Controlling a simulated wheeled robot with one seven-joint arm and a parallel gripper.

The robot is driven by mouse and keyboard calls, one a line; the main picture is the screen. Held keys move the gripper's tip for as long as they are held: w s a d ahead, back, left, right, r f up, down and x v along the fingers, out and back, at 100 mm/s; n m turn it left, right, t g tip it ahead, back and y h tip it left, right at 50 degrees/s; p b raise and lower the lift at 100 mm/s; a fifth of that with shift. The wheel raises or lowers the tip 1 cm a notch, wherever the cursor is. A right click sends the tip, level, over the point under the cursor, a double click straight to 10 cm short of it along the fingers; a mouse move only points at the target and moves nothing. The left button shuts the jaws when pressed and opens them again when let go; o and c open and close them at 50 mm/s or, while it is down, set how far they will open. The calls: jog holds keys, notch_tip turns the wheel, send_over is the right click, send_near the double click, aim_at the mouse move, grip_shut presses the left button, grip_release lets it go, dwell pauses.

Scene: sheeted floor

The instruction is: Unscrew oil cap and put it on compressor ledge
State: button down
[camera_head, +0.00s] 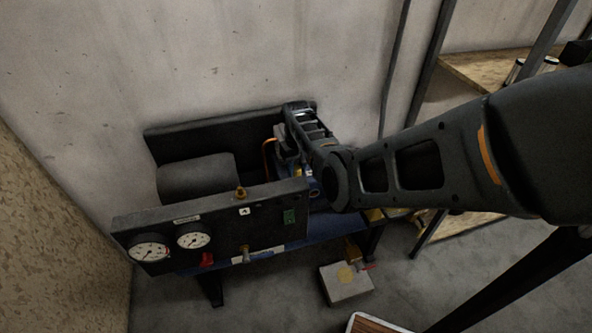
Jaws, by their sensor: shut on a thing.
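The compressor (196,180) stands against the wall, with a dark cylinder, a black front panel (135,221) and a blue base (315,229). My arm reaches in from the right. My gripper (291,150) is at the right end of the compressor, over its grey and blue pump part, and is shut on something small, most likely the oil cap. Its fingertips and the cap are hard to make out, hidden by the dark wrist. I cannot tell whether the cap is still on its thread. The flat top edge of the front panel looks like a ledge, and a small brass fitting (240,192) stands there.
Two white gauges (150,250) and a red valve (207,259) are on the front panel. A grey box (345,286) with a yellow mark lies on the floor in front. A rack with wooden shelves (490,68) stands at right.

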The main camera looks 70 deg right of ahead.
jog(key=n, duration=0.6)
jog(key=c, duration=0.6)
grip_release()
jog(key=shift+c, duration=0.9)
